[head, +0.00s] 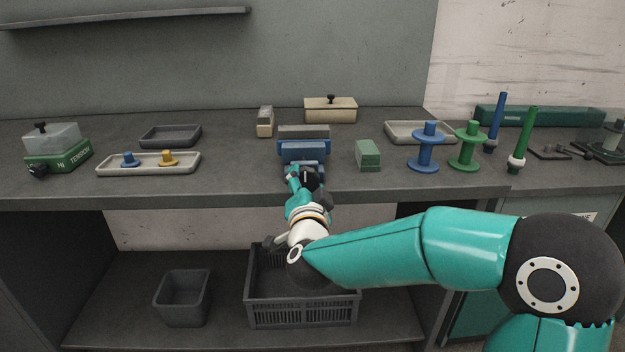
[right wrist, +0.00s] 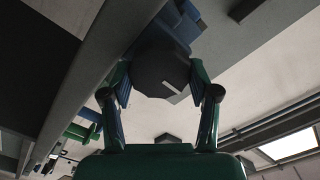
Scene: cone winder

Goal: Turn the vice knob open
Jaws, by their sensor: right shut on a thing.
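The blue vice (head: 303,153) stands at the front edge of the bench, in the middle of the head view. Its blue body also shows in the right wrist view (right wrist: 178,22), behind the knob. The vice knob (right wrist: 160,68) is dark and faceted, with a pale mark on its face. My right gripper (head: 306,180) reaches the front of the vice. In the right wrist view its two fingers lie on either side of the knob, shut on it. In the head view the gripper largely hides the knob. My left gripper is not in view.
A green block (head: 368,155) stands just right of the vice, with blue (head: 426,148) and green (head: 468,147) spools beyond. A tray (head: 185,168) with two small pegs lies to the left. A dark crate (head: 302,315) sits on the shelf below.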

